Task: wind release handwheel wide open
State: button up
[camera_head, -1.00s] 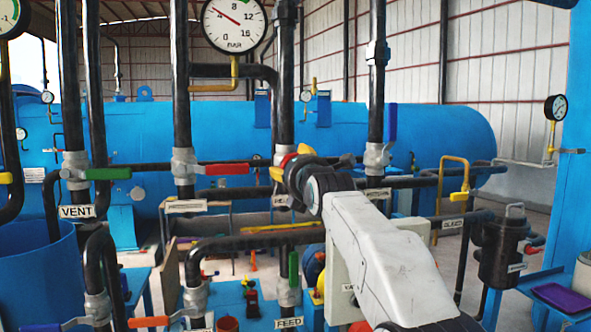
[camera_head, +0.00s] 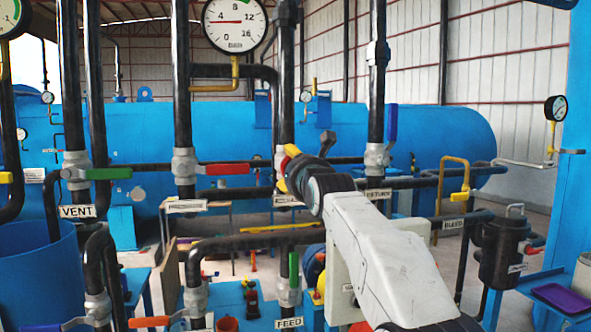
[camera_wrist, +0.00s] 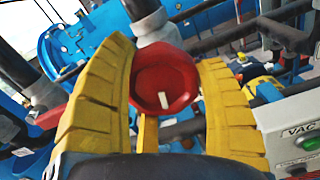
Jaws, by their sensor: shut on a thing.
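The red handwheel (camera_wrist: 163,88) sits between my yellow fingers in the wrist view, with a white mark on its face near the lower rim. My gripper (camera_wrist: 168,95) is shut on it, one finger on each side. In the head view only a bit of red (camera_head: 291,150) shows at the valve on the black vertical pipe. My gripper (camera_head: 286,168) covers most of that valve. The label (camera_head: 285,201) below is partly hidden by my gripper. The big round gauge (camera_head: 235,24) above has its needle pointing almost level to the left.
A red lever (camera_head: 227,169) and a green lever (camera_head: 108,173) stand out to the left. A blue lever (camera_head: 391,124) is upright on the pipe to the right. A grey box (camera_wrist: 295,125) labelled VAC is close to my right finger in the wrist view.

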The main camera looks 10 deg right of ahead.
jog(key=shift+w+f+n, duration=0.15)
jog(key=shift+f+n, duration=0.15)
jog(key=shift+f, duration=0.3)
jog(key=o, duration=1.2)
jog(key=shift+r, duration=0.3)
jog(key=shift+s+r, duration=0.1)
jog(key=shift+s, duration=0.2)
jog(key=shift+s, duration=5.85)
